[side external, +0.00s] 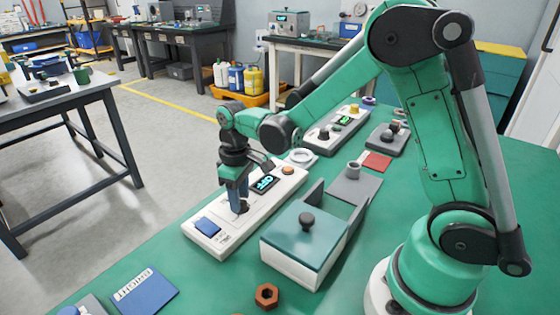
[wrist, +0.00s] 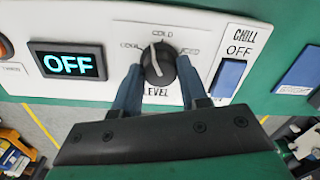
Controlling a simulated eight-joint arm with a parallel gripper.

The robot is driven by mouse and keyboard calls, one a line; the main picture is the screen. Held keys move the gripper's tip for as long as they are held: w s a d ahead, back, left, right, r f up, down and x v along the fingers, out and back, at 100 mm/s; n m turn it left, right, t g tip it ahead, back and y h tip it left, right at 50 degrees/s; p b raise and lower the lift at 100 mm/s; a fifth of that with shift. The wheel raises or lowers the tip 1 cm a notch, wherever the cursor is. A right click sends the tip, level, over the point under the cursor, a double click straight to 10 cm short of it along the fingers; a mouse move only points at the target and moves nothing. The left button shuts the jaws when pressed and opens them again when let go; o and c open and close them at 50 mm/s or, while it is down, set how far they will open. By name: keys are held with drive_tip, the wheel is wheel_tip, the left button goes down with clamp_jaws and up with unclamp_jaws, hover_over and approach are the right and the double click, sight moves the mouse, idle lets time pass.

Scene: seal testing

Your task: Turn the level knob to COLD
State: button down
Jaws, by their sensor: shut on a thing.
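The level knob (wrist: 159,68) is round and black with a white pointer line, on a white panel (wrist: 95,25). COOL, COLD and ICED are printed around it, LEVEL below. In the wrist view the pointer aims up and slightly left, between COOL and COLD and nearer COLD. My gripper (wrist: 160,77) is shut on the knob, with one blue finger on each side. In the side view my gripper (side external: 240,203) points down onto the panel (side external: 225,238) and hides most of the knob. The display (wrist: 68,64) reads OFF.
A blue switch (wrist: 228,78) marked CHILL OFF sits right of the knob. In the side view a teal-lidded box (side external: 305,245) stands close to the panel. A nut (side external: 266,296) and a blue booklet (side external: 146,291) lie on the green table. Other devices (side external: 335,130) stand behind.

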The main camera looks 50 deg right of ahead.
sight(241, 198)
drive_tip(key=m, duration=0.5)
drive_tip(key=shift+m, duration=0.3)
idle(0.4)
drive_tip(key=shift+c, duration=2.3)
unclamp_jaws()
drive_tip(key=shift+d+r, duration=0.1)
drive_tip(key=shift+r, duration=2.7)
